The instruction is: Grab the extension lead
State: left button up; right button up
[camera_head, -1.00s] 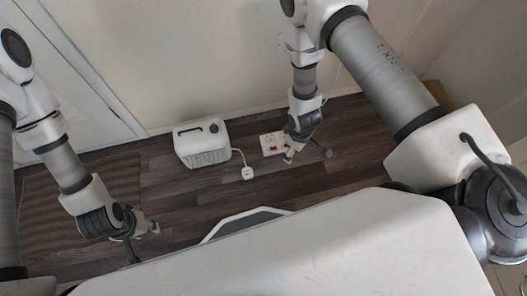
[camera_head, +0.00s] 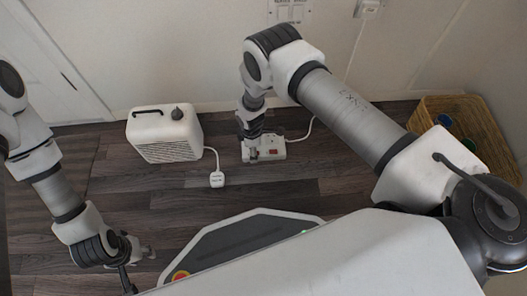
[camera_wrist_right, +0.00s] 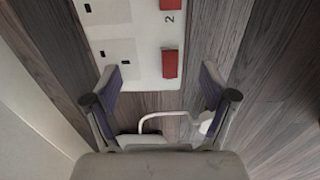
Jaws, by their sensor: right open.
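The extension lead (camera_head: 274,150) is a white block with red switches, lying on the floor near the wall. Its cable rises to the right.
A white heater (camera_head: 165,134) stands left of the lead. Its cord ends in a white plug (camera_head: 217,179) on the floor. A wicker basket (camera_head: 484,130) stands at the right. The wall is close behind the lead. Dark wooden floor (camera_head: 165,200) is clear in front of the heater.

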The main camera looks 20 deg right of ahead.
jog(key=shift+f, duration=0.25)
jog(key=shift+c, duration=0.4)
jog(key=shift+w, duration=0.1)
grip_shut()
jog(key=shift+r, duration=0.15)
